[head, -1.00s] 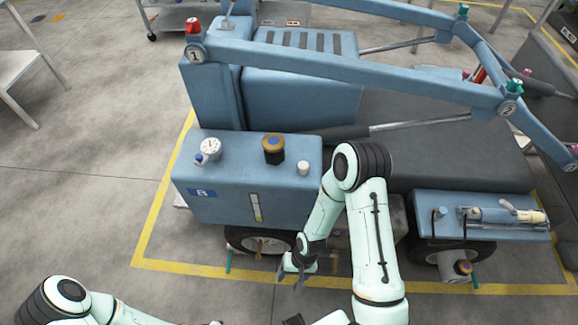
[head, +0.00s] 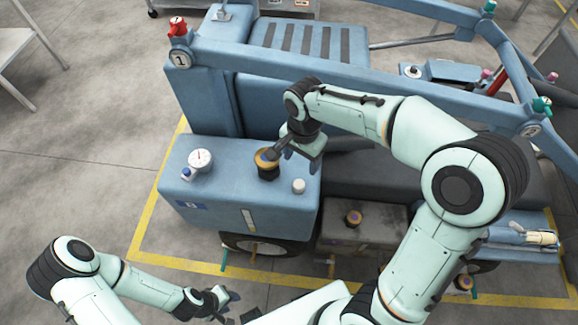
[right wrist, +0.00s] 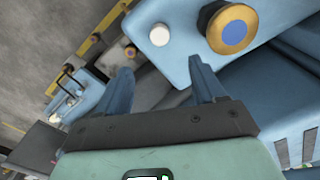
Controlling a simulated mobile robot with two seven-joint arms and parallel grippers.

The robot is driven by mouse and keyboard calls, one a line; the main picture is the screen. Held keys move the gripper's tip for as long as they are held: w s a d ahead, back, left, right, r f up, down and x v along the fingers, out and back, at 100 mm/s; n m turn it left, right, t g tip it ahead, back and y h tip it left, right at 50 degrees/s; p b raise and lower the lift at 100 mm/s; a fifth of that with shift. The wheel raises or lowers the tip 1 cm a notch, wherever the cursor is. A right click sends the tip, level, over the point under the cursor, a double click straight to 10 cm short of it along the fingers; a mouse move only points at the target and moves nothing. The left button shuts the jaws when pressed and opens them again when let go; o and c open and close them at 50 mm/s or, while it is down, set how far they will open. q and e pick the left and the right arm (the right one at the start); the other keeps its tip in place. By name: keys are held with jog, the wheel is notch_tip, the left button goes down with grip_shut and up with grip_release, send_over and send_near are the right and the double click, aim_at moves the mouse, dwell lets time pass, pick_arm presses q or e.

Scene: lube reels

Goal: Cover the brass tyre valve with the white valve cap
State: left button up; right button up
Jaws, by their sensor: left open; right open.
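The white valve cap (head: 299,186) stands on the right end of the blue tank's top (head: 225,200). It also shows in the right wrist view (right wrist: 160,36), just beyond the fingertips and between them in the picture. My right gripper (head: 300,160) is open and empty above the tank, beyond the cap; its open fingers (right wrist: 160,68) also show in the right wrist view. A small brass piece (head: 253,251), apparently the tyre valve, sticks out at the dark wheel below the tank. My left gripper (head: 232,304) is open and empty low in front of the vehicle.
A black and orange knob with a blue centre (head: 267,165) stands close to my right gripper. A white gauge (head: 200,160) is at the tank's left. A grey box with another knob (head: 354,218) sits right of the wheel. A blue beam (head: 350,90) runs behind.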

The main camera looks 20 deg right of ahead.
send_over(299, 184)
jog(key=f, duration=0.7)
jog(key=shift+w+d+f+b, duration=0.1)
jog(key=shift+d+f+b, duration=0.1)
jog(key=shift+b, duration=0.2)
jog(key=shift+w+f, duration=0.15)
jog(key=shift+f, duration=0.35)
jog(key=f, duration=0.5)
jog(key=shift+s+a, duration=0.2)
jog(key=shift+c, duration=0.4)
jog(key=c, duration=1.1)
